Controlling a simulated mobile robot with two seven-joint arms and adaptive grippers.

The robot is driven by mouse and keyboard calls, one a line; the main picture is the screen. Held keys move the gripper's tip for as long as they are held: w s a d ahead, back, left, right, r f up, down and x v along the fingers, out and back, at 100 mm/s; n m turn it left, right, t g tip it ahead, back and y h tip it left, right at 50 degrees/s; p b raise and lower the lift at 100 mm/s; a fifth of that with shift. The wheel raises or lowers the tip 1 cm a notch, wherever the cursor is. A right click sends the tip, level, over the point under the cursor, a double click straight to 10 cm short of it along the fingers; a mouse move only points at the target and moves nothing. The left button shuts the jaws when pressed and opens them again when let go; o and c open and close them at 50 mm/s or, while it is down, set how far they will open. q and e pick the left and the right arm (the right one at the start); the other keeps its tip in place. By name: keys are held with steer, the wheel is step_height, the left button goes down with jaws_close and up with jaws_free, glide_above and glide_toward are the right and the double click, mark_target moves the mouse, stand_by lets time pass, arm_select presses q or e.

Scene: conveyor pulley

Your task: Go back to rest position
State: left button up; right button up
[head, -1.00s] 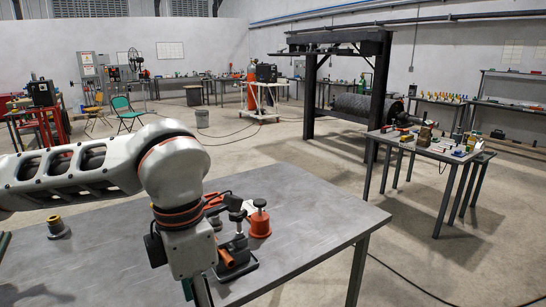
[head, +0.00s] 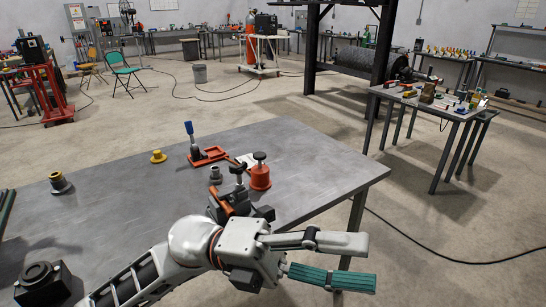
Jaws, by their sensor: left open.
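My left arm comes in from the lower left, low over the near side of the grey table. Its gripper (head: 368,264) points right, past the table's right front edge. The two fingers, one grey and one with a green ribbed pad, are spread apart with nothing between them. The gripper is open and empty. My right gripper is not in view.
On the grey table (head: 110,205) stand a red bottle jack (head: 260,172), a red tool with a blue handle (head: 205,154), a yellow knob (head: 158,156) and a yellow-topped grey part (head: 60,183). A second table (head: 440,107) stands at right.

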arm_select(q)
steer(key=w+a+f+n+t, duration=0.5)
steer(key=w+n+t, duration=0.3)
steer(key=n+t, duration=0.35)
steer(key=w+a+f+n+t, duration=0.4)
steer(key=w+n+t, duration=0.4)
steer(key=n+t, duration=0.35)
steer(key=w+a+f+n+t+y, duration=0.2)
steer(key=a+f+n+y, duration=0.45)
steer(key=f, duration=0.35)
steer(key=s+a+f+n+g+y, duration=0.1)
steer(key=s+a+f+n+y, duration=0.15)
steer(key=f, duration=0.55)
steer(key=s+a+f+n+y, duration=0.1)
steer(key=a+f+n+y, duration=0.25)
steer(key=f, duration=0.35)
steer(key=s+a+f+n+g+y, duration=0.1)
steer(key=s+a+f+g+y, duration=0.1)
steer(key=s+a+f, duration=0.2)
steer(key=s+a+f+n+g+y, duration=0.2)
steer(key=s+f, duration=0.6)
steer(key=f, duration=0.4)
steer(key=shift+s+a+g, duration=0.3)
steer(key=shift+a+g, duration=0.4)
steer(key=shift+a, duration=0.35)
steer(key=shift+y, duration=0.25)
